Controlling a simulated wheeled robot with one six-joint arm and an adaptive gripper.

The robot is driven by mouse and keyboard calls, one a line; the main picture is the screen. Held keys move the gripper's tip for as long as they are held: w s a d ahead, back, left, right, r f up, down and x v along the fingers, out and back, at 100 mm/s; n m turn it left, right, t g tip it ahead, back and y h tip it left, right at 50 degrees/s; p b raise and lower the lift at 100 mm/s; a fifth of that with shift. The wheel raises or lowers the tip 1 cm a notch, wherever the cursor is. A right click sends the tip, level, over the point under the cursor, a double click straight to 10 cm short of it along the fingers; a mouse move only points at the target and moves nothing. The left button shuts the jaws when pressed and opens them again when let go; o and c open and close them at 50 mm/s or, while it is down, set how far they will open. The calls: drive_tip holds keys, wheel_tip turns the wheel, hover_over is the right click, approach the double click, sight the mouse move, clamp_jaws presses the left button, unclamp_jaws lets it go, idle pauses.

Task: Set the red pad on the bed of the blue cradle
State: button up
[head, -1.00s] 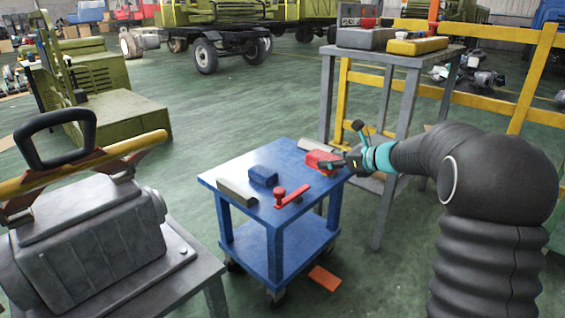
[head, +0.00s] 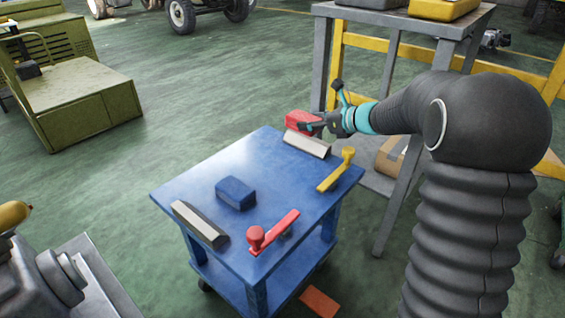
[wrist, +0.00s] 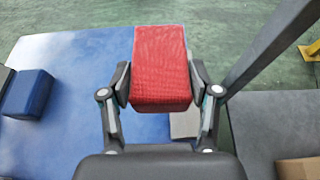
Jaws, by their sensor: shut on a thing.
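My gripper (head: 306,127) is shut on the red pad (head: 297,119), gripping it by its two sides. The pad is at the far right corner of a blue wheeled table (head: 170,190), above a pale grey bar (head: 307,146). I cannot tell whether pad and bar touch. In the wrist view the pad (wrist: 160,70) sits level between both fingers, with part of the bar (wrist: 184,124) beneath. A blue block (head: 235,193) lies on the tabletop.
A second grey bar (head: 199,224) lies at the table's left edge. A red lever with a knob (head: 277,231) is at the front, and a yellow one (head: 337,170) at the right edge. A grey stand (head: 323,62) stands behind to the right.

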drive_tip(key=b, duration=0.2)
hover_over(289, 169)
wheel_tip(289, 169, down, 5)
drive_tip(key=shift+f, duration=0.15)
drive_tip(key=shift+f+b, duration=0.4)
drive_tip(key=shift+f, duration=1.5)
drive_tip(key=shift+f, duration=0.1)
drive_tip(key=o, duration=1.1)
drive_tip(key=shift+o, duration=0.3)
